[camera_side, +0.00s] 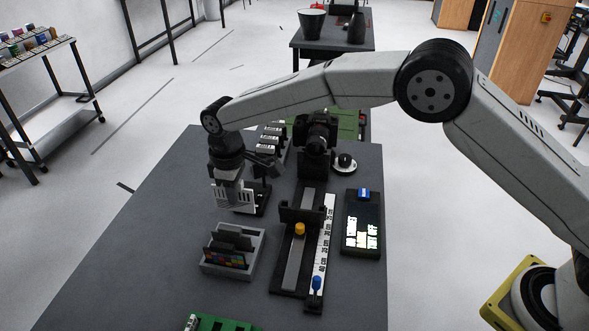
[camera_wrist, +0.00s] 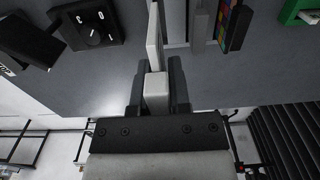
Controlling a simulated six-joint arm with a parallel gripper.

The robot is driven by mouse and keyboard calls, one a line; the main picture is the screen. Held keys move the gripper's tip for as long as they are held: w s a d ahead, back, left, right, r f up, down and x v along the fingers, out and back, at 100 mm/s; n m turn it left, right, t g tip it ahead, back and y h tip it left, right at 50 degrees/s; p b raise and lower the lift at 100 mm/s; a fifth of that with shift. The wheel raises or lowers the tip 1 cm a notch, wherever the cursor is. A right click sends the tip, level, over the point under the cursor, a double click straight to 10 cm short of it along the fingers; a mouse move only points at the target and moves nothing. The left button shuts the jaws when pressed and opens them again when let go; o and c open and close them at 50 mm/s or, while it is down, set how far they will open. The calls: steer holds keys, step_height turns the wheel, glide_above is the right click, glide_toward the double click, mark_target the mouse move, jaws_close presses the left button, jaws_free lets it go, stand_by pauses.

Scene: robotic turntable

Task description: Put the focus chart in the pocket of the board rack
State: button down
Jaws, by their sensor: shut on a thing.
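My gripper (camera_side: 230,176) is above the grey table, shut on the focus chart. The focus chart (camera_side: 235,197) is a pale plate with dark stripes in the side view. In the wrist view the focus chart (camera_wrist: 154,38) is a thin white plate seen edge-on, standing out from between the dark fingers of my gripper (camera_wrist: 156,90). The board rack (camera_side: 217,271) is a grey open box just in front of the chart, holding dark boards and a coloured chart (camera_side: 226,261). The chart is behind the rack and apart from it. Its lower edge is not clear against the things behind it.
A panel with white labels (camera_side: 362,235) is farther right. The table's left side is bare.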

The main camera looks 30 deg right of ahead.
mark_target(237, 210)
steer(key=shift+f, duration=0.2)
steer(key=shift+f, duration=2.65)
steer(key=shift+f, duration=1.8)
steer(key=c, duration=0.5)
jaws_free()
steer(key=shift+r, duration=0.1)
steer(key=shift+r, duration=3.8)
steer(key=shift+d, duration=0.1)
